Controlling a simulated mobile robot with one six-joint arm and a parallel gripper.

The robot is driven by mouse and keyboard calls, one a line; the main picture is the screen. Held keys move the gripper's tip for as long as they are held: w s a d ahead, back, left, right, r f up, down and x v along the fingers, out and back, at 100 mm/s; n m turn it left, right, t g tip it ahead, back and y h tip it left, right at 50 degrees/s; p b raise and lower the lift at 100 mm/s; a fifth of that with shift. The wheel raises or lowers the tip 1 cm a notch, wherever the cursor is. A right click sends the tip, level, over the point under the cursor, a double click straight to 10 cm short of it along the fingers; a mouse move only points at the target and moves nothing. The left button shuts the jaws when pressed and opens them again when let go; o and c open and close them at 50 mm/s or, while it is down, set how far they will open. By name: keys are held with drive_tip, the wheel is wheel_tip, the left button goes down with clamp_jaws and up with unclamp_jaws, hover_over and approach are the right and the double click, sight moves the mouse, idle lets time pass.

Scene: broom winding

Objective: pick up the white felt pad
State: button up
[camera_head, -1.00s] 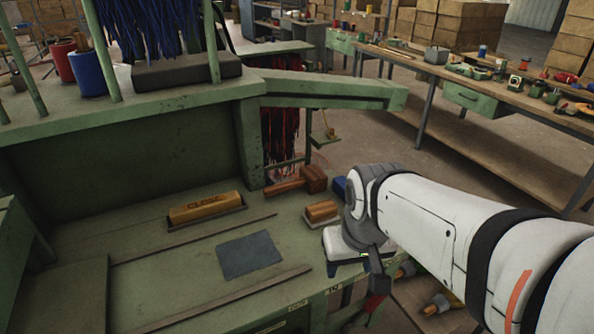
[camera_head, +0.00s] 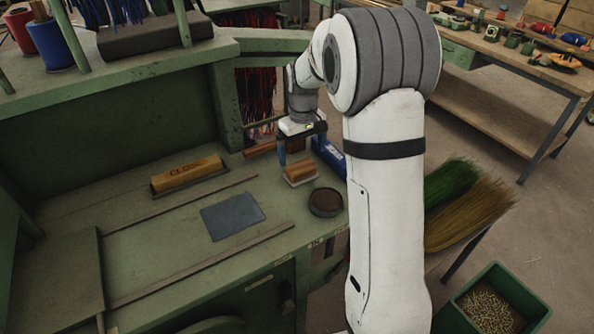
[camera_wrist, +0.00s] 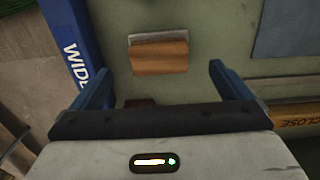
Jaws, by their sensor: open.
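I see no separate white pad. A small wooden block (camera_head: 301,168) with a pale layer along its lower edge lies on the green bench; it may be the felt pad, but I cannot tell. It also shows in the wrist view (camera_wrist: 158,58), with a pale strip along its upper side. My gripper (camera_head: 301,150) is open and empty, above and behind the block in the head view. In the wrist view its fingers (camera_wrist: 160,76) are spread wide, with the block just ahead between them. A flat grey-blue sheet (camera_head: 232,215) lies to the left.
A blue block marked "WIDE" (camera_wrist: 70,40) stands close beside the left finger in the wrist view. A wooden mallet (camera_head: 260,150) lies partly behind my gripper. A round dark tin (camera_head: 325,203) and a "CLOSE" bar (camera_head: 188,172) are nearby. The bench's front left is clear.

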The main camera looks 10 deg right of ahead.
sight(302, 166)
drive_tip(key=f, duration=0.3)
drive_tip(key=f+p, duration=0.1)
drive_tip(key=f, duration=0.2)
drive_tip(key=shift+w+f, duration=0.2)
drive_tip(key=shift+f, duration=0.15)
drive_tip(key=shift+c, duration=0.6)
drive_tip(key=c, duration=1)
drive_tip(key=shift+o, duration=0.2)
wheel_tip(302, 166, up, 10)
drive_tip(key=shift+r+b, duration=0.1)
drive_tip(key=shift+b, duration=0.3)
drive_tip(key=o, duration=0.5)
drive_tip(key=shift+c, duration=0.2)
drive_tip(key=c, duration=0.4)
